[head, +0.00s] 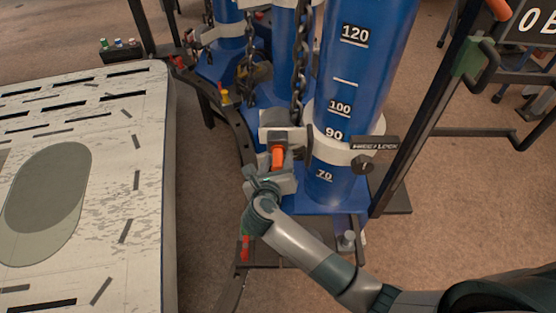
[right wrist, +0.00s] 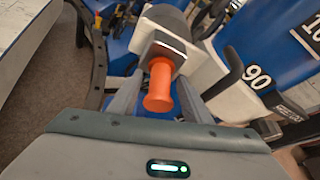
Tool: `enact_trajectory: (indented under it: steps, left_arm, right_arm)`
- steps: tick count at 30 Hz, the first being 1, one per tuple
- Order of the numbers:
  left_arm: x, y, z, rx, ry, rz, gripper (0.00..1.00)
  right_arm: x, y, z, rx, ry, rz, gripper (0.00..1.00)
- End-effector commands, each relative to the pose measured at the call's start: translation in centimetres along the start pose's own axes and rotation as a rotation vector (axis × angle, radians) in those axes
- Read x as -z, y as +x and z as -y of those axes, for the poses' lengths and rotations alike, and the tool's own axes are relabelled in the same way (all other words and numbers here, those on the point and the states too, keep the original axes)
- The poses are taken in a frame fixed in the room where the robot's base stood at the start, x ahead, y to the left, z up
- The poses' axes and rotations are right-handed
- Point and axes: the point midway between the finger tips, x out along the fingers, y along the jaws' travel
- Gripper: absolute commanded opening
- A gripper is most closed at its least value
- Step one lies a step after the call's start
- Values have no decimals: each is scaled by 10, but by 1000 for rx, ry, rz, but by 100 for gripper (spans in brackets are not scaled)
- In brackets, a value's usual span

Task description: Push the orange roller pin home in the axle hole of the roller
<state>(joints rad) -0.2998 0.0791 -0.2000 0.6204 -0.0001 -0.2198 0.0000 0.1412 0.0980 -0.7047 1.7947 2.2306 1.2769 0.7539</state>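The orange roller pin (head: 278,158) stands out from a grey bracket beside the blue column in the head view. In the right wrist view the pin (right wrist: 160,90) shows its round head toward me, and its far end meets a dark-faced block (right wrist: 168,48). How deep it sits in the axle hole is hidden. A grey rounded part, perhaps the roller (right wrist: 166,17), shows behind the block. My right gripper (head: 266,182) is just in front of the pin. Its fingers lie apart on either side of the pin, with gaps visible. My left gripper is out of view.
The blue numbered column (head: 365,75) with a white collar (head: 342,150) and a black-knobbed lock stands close on the right. Chains (head: 301,60) hang behind the bracket. A worn white slotted board (head: 140,120) lies to the left. Dark frame rails run beside the bracket.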

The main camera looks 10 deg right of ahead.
Motion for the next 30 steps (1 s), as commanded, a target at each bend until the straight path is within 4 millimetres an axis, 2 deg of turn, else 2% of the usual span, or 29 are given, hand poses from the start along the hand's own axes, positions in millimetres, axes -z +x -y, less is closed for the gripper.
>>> enact_trajectory:
  steps: [1,5,21,22,24,30]
  left_arm:
    - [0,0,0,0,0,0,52]
    - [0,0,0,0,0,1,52]
    - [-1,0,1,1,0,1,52]
    - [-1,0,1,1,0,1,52]
    - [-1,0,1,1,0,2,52]
    - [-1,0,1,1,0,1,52]
  right_arm:
    - [0,0,0,0,0,0,33]
    - [0,0,0,0,0,0,2]
    - [-2,2,0,1,1,1,2]
    - [-2,2,0,1,0,2,38]
    - [-2,2,0,1,0,2,53]
    - [-1,2,0,0,0,1,53]
